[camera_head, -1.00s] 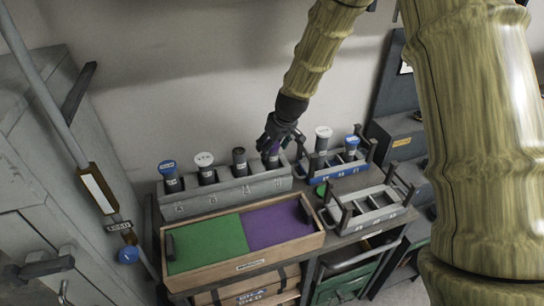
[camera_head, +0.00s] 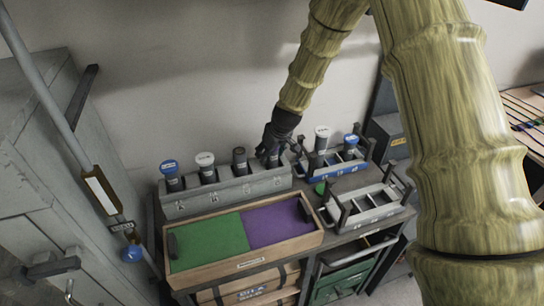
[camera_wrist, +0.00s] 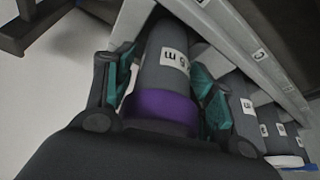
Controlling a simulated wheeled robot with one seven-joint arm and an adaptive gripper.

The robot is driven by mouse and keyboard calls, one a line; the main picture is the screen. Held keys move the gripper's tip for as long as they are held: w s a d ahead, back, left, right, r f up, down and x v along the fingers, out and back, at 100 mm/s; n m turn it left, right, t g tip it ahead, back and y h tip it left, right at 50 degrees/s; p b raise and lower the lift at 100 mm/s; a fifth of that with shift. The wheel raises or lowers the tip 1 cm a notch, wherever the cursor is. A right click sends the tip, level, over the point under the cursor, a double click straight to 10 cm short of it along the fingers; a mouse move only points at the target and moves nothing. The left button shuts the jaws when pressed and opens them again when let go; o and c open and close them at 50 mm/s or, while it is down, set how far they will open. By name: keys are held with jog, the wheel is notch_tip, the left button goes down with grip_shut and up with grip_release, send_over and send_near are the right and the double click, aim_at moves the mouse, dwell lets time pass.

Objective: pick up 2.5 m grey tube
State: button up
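A grey tube (camera_wrist: 164,58) with a purple band and a white label ending in "5 m" stands in the grey rack (camera_head: 225,194) at its right end. I cannot read the label's first digit. My gripper (camera_head: 270,158) is over this tube from above. In the wrist view my gripper (camera_wrist: 166,88) has one teal-padded finger on each side of the tube, close to it. Narrow gaps seem to show beside the tube, so the fingers look open around it. In the head view the hand hides most of this tube.
Tubes with blue (camera_head: 169,167), white (camera_head: 205,159) and dark (camera_head: 239,155) tops stand left in the same rack. A blue rack (camera_head: 338,171) with tubes is close on the right. A frame rack (camera_head: 372,212) and a green-purple tray (camera_head: 245,264) lie in front.

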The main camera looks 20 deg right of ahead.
jog(key=c, duration=0.8)
jog(key=shift+c, duration=0.2)
jog(key=shift+w+r, duration=0.1)
jog(key=shift+r, duration=0.05)
